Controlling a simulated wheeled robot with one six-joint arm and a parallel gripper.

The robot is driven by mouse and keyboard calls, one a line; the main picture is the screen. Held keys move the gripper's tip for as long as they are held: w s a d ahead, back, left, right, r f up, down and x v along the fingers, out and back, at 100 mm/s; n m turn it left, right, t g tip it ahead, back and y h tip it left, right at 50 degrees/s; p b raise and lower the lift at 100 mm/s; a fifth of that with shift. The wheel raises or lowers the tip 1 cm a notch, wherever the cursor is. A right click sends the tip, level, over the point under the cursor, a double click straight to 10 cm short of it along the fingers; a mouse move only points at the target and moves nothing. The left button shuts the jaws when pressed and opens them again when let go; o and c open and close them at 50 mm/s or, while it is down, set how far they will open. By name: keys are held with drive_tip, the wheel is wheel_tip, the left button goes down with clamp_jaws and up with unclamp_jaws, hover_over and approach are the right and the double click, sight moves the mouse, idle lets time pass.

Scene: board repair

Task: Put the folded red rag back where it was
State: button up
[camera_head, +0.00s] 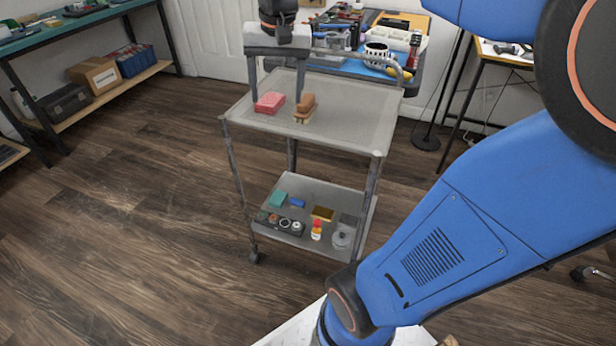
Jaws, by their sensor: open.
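The folded red rag (269,103) lies flat on the top shelf of the grey cart (340,128), towards its left side. My gripper (277,96) reaches down over the cart's top with its two grey fingers wide apart. The left finger comes down at the rag's left back end, and the right finger comes down beside a brown brush (306,104). Nothing is held between the fingers. I cannot tell whether a fingertip touches the rag or the shelf.
The cart's lower shelf holds a green block (278,198), a blue block (297,202), a red-and-yellow bottle (316,230) and other small items. A cluttered workbench (345,68) stands behind. The front of the top shelf is clear.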

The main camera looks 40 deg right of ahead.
drive_tip(key=s+a+f+n+t, duration=0.1)
drive_tip(key=s+a+f+n, duration=0.1)
drive_tip(key=s+f, duration=0.4)
drive_tip(key=s+a+f+n+t, duration=0.1)
drive_tip(key=s+f+n, duration=0.3)
drive_tip(key=s, duration=0.8)
drive_tip(key=shift+a+f+t, duration=0.4)
drive_tip(key=shift+a+f, duration=0.05)
drive_tip(key=shift+f, duration=0.45)
